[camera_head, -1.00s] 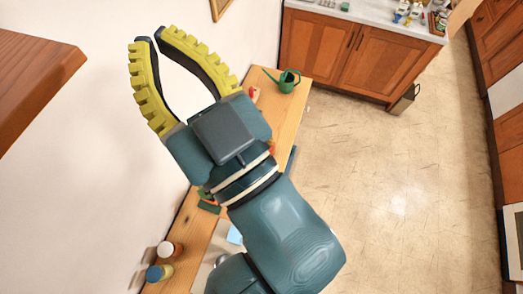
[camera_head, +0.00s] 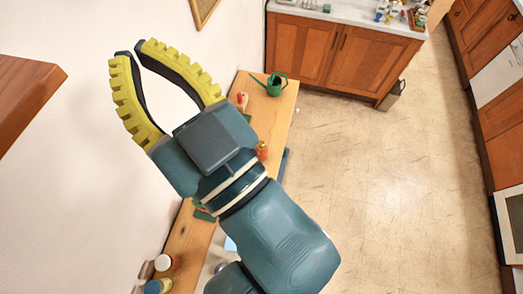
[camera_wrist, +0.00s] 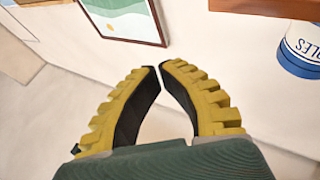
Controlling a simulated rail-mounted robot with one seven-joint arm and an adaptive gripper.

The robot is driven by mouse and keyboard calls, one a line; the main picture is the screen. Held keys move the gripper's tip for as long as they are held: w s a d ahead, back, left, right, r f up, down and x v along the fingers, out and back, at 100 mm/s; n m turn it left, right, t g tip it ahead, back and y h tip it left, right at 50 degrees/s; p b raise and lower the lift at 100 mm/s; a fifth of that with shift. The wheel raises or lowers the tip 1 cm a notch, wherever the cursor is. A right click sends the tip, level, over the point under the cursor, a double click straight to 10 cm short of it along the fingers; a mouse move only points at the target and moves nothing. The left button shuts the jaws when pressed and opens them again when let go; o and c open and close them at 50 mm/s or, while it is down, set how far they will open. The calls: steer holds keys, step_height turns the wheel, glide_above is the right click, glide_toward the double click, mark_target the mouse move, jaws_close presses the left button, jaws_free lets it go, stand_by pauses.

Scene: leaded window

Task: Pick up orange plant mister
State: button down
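A small orange-red object (camera_head: 262,150), perhaps the orange plant mister, stands on the wooden bench just right of my wrist in the head view. My arm hides part of the bench around it, and it is too small to identify surely. My gripper (camera_head: 132,50) is raised near the white wall, up and left of that object and pointing away from it. Its yellow-backed fingers curve inward with a narrow gap between the tips, and nothing is between them. In the wrist view the gripper (camera_wrist: 160,68) is also empty, and no orange mister shows.
A green watering can (camera_head: 275,85) and a small red item (camera_head: 241,100) are at the bench's far end. Jars (camera_head: 162,263) stand at its near end. A wooden shelf (camera_head: 28,92) juts out at left. A blue-and-white canister (camera_wrist: 300,48) shows in the wrist view. The floor at right is clear.

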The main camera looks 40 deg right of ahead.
steer(key=shift+c, duration=0.6)
jaws_free()
